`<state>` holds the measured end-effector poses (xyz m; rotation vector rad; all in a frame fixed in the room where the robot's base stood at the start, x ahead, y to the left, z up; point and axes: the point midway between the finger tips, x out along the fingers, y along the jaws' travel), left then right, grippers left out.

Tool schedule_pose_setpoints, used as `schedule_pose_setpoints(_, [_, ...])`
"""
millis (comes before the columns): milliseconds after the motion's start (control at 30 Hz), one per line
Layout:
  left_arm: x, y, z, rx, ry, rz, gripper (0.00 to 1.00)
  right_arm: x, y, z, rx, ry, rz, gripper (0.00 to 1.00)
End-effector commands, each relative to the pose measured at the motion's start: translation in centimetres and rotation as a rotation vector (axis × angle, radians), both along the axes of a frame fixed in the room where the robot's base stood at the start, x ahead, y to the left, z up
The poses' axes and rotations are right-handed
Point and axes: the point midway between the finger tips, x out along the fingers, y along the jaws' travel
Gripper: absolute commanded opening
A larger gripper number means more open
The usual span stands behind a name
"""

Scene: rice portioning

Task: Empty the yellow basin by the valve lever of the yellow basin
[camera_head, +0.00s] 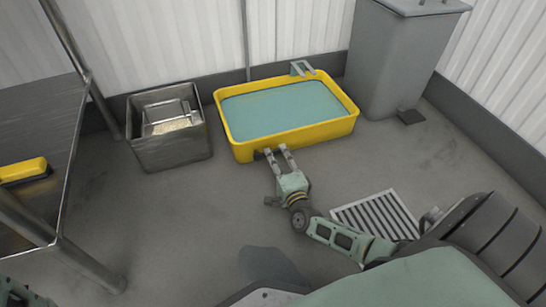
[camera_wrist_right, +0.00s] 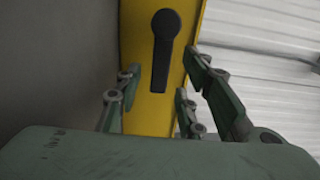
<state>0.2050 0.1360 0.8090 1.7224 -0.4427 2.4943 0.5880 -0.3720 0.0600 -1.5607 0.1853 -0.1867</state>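The yellow basin (camera_head: 296,133) stands on the floor near the back wall and holds blue-green water (camera_head: 280,110). My right gripper (camera_head: 276,151) is at the left part of the basin's front wall, its two fingers apart and pointing at it. In the right wrist view the black valve lever (camera_wrist_right: 161,60) lies against the yellow basin wall (camera_wrist_right: 133,35), its handle running down the picture from a round hub. The lever lies between the open fingers of my right gripper (camera_wrist_right: 160,85), and I see no grip on it.
A metal sink-like bin (camera_head: 170,148) stands left of the basin. A tall grey container (camera_head: 400,55) with a dark pedal (camera_head: 411,117) stands to the right. A floor grate (camera_head: 376,215) lies by my right arm. A metal table (camera_head: 50,130) holds a yellow object (camera_head: 22,169).

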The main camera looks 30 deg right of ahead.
Motion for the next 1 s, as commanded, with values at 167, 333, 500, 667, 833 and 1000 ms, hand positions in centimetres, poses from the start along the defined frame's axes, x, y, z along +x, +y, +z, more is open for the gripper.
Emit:
schedule_pose_setpoints(167, [0.0,0.0,-1.7,0.0,0.001,0.0,0.4,2.3,-0.6,-0.3,-0.002,-0.001,0.0,0.36])
schedule_pose_setpoints(333, [0.0,0.0,-2.0,0.0,0.001,0.0,0.4,3.1,-0.8,-0.1,-0.003,0.002,0.0,0.36])
schedule_pose_setpoints(500, [0.0,0.0,-1.9,0.0,0.001,0.0,0.4,3.1,-0.8,0.0,-0.003,0.002,0.0,0.36])
schedule_pose_setpoints(667, [0.1,0.0,-1.9,0.0,0.002,0.0,0.4,3.1,-0.8,0.0,-0.003,0.002,0.001,0.26])
schedule_pose_setpoints(833, [0.1,0.0,-1.9,0.0,0.002,0.0,0.4,3.1,-0.7,0.0,-0.003,0.002,0.001,0.11])
schedule_pose_setpoints(1000, [0.1,0.0,-1.9,0.001,0.003,0.001,0.4,3.1,-0.7,-0.1,-0.002,0.003,0.001,0.0])
